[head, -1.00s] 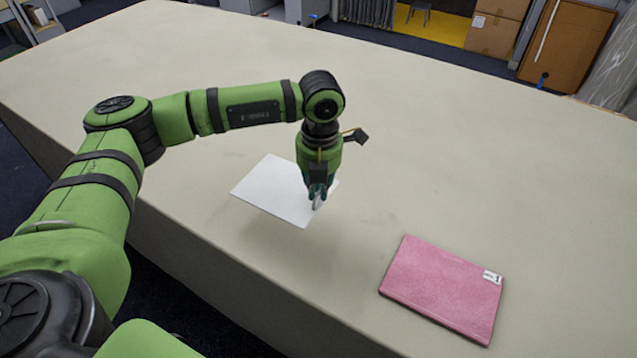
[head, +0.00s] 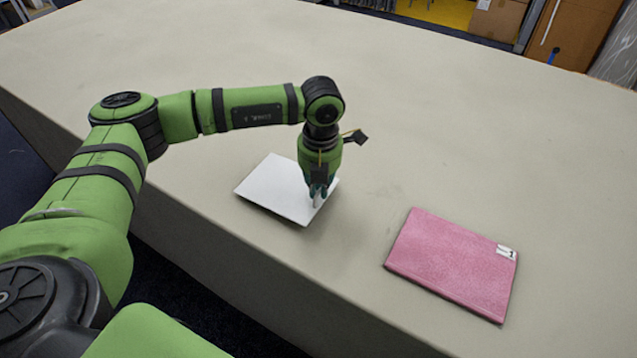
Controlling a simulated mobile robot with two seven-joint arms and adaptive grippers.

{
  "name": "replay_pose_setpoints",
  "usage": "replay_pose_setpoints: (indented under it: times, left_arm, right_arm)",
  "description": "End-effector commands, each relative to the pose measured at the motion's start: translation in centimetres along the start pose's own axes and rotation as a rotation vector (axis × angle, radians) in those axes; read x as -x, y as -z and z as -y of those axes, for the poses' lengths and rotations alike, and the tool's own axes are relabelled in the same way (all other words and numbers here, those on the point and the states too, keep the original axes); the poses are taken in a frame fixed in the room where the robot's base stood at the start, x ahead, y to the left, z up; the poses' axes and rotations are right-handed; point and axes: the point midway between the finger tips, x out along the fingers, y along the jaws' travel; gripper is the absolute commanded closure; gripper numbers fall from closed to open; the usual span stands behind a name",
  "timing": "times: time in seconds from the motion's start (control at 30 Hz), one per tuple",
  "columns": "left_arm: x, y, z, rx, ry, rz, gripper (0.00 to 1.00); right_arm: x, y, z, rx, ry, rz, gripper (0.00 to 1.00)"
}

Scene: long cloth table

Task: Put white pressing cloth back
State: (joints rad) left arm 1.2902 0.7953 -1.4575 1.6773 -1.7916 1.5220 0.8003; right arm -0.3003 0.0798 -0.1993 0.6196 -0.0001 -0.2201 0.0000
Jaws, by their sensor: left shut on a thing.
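The white pressing cloth (head: 276,190) is a flat white sheet over the long table, left of the picture's middle. My left gripper (head: 317,200) points down at the cloth's right corner and is shut on it. The fingers hide part of that corner. A shadow shows along the cloth's near edge; I cannot tell how far it is off the table. My right gripper is not in view.
A pink folded cloth (head: 452,264) with a small white label lies flat to the right, apart from the white cloth. The long table (head: 480,130) is bare behind and between them. Its front edge runs along the lower left. Cardboard boxes stand on the floor beyond the far edge.

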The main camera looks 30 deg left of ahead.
Motion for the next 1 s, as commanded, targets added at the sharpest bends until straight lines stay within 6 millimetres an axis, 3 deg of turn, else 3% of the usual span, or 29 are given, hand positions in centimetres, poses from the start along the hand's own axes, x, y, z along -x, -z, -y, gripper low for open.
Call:
replay_pose_setpoints:
  times: [0.13, 1.0]
  left_arm:
    - [-1.2, 0.0, 0.1, 0.0, 0.001, 0.0, 1.0]
    - [-2.1, 0.0, 0.1, -0.001, 0.001, 0.0, 1.0]
  right_arm:
    - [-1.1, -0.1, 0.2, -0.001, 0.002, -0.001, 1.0]
    - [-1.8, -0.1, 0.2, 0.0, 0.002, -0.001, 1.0]
